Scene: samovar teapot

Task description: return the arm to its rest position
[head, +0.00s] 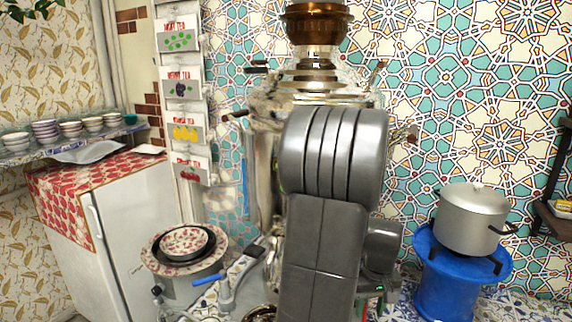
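My grey arm fills the middle of the head view, with rounded, ribbed links. My gripper cannot be made out in this view, so I cannot see its fingers or whether it holds anything. Behind my arm stands a large shiny metal samovar (262,160), with a copper-brown top part (317,22). My arm hides much of its body. I cannot tell whether my arm touches it.
At left are a white fridge (140,225) and a shelf of stacked bowls (45,130). At right, a lidded pot (470,222) sits on a blue stand (445,290). A tiled wall closes the back.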

